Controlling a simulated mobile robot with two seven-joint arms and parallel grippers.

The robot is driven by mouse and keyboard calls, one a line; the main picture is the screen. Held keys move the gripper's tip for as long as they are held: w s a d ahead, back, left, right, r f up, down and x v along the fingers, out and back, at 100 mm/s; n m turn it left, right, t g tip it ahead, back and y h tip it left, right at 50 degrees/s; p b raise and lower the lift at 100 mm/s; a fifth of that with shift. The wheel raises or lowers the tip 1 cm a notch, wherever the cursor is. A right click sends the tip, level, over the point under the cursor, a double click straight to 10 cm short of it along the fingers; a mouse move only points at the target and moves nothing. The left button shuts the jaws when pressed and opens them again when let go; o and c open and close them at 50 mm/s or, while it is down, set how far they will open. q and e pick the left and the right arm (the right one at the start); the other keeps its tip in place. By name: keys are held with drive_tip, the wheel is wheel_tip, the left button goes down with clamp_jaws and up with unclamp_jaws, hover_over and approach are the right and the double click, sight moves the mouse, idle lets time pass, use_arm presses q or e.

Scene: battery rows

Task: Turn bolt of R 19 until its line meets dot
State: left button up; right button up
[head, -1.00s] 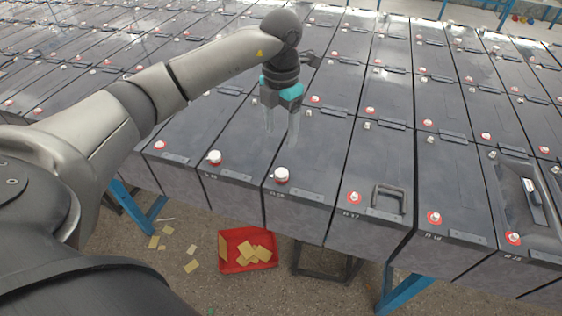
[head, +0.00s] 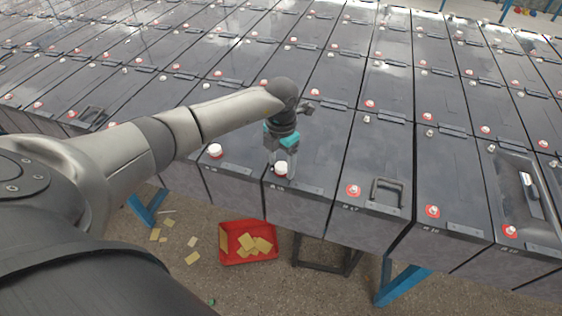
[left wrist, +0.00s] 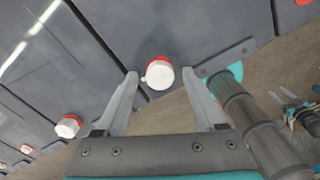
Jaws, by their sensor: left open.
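My left gripper (head: 282,172) is open, pointing down at a front-row battery just left of the one marked R 17. Its fingers stand on either side of a white cap on a red ring (head: 280,168). The left wrist view shows this cap (left wrist: 160,75) between and slightly beyond the fingertips, with a small nub on its left; no grip on it shows. The R 18 battery has a bolt on a red ring (head: 433,211). The battery right of it has another bolt (head: 511,230); its label is too blurred to read. No line or dot is discernible.
Battery rows fill the table. A black handle (head: 387,192) stands up on R 17, and another white cap (head: 215,150) sits to the left. A red crate (head: 232,257) with yellowish pieces is on the floor. A recessed handle (head: 529,186) is at far right.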

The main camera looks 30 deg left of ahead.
use_arm(q)
clamp_jaws()
use_arm(e)
drive_tip(key=shift+w+d, duration=0.1)
drive_tip(key=shift+d, duration=0.2)
use_arm(q)
drive_tip(key=shift+m, duration=0.3)
use_arm(e)
drive_tip(key=shift+f, duration=0.15)
